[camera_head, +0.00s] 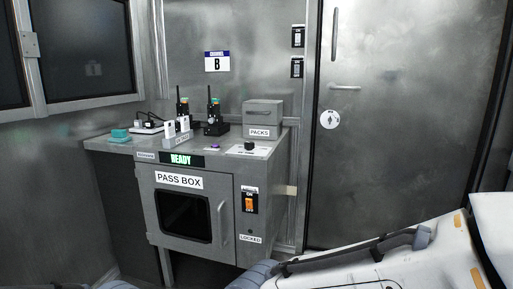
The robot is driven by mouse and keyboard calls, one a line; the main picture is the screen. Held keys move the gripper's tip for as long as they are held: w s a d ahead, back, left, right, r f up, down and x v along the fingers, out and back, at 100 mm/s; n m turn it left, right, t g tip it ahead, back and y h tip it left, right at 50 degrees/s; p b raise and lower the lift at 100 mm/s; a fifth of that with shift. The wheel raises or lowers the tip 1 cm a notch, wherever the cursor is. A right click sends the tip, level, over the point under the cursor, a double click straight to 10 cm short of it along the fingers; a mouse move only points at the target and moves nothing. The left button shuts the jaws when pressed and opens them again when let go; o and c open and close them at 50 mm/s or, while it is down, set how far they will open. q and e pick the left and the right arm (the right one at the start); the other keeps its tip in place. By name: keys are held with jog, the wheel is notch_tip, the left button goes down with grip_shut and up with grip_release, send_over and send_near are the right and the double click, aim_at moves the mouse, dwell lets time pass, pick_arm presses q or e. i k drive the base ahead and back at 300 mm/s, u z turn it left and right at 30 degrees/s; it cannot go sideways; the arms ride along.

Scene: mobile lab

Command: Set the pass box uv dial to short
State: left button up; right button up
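The grey pass box (223,208) stands against the back wall, with a dark window in its closed front door. A small black knob (249,146), which looks like the dial, sits on a white label plate (262,152) on the right of its top. The plate's print and the way the knob points are too small to read. A green "READY" display (181,159) is lit on the front upper edge.
A "PACKS" box (262,118) stands just behind the knob. Radios (214,119) and a small teal object (119,135) are further left on top. An orange switch (249,203) is on the front.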

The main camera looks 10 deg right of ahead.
aim_at(249, 145)
jog(key=z, duration=0.25)
jog(key=i, duration=1.4)
jog(key=u, duration=0.4)
